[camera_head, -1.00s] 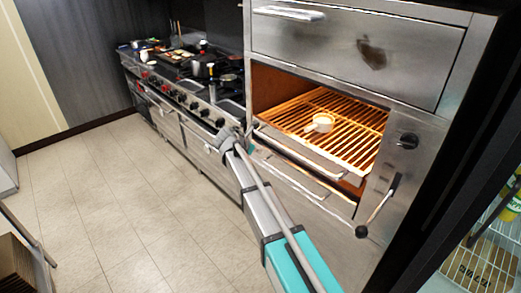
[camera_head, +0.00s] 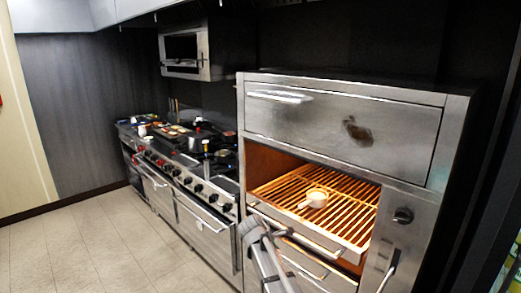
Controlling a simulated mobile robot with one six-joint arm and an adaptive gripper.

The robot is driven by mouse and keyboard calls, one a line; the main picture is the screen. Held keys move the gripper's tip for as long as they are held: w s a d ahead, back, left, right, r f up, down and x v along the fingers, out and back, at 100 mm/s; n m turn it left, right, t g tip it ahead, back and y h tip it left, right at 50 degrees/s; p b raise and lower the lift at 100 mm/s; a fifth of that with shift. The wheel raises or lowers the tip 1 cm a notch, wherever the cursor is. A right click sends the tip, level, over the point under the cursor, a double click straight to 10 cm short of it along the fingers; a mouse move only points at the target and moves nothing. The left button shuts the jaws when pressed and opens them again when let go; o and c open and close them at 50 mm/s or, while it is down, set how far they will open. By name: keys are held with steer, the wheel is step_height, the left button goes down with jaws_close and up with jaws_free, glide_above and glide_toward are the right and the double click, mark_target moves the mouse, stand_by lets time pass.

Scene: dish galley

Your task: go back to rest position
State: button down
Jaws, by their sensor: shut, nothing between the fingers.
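My arm (camera_head: 268,262) rises from the bottom edge, right of the middle, in front of the grill oven. Its upper end is a grey joint at the oven's lower left corner, and two links run down from it out of the picture. I cannot make out my gripper or its fingers in this view. A small white pan with a handle (camera_head: 316,199) sits on the glowing oven rack (camera_head: 345,217), apart from my arm.
The steel grill oven (camera_head: 345,125) stands on the right, its front open. A stove (camera_head: 200,185) with pots runs along the wall to the left. A steel wall unit (camera_head: 184,52) hangs above it. The tiled floor (camera_head: 90,245) at left is clear.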

steer(key=s+d+f+m+g+y, duration=0.1)
steer(key=s+d+m+y, duration=0.1)
steer(key=s+m, duration=0.4)
steer(key=s+d+f+m+g+y, duration=0.1)
steer(key=s+d+m+y, duration=0.1)
steer(key=s+d+m, duration=0.3)
steer(key=s+d+f+m+g+y, duration=0.1)
steer(key=s+d+m+g, duration=0.1)
steer(key=s+d+m, duration=0.2)
steer(key=s+m, duration=0.3)
steer(key=s, duration=0.5)
steer(key=shift+s+f+m+y, duration=0.15)
steer(key=shift+f+m+y, duration=0.15)
steer(key=shift+m+y, duration=0.1)
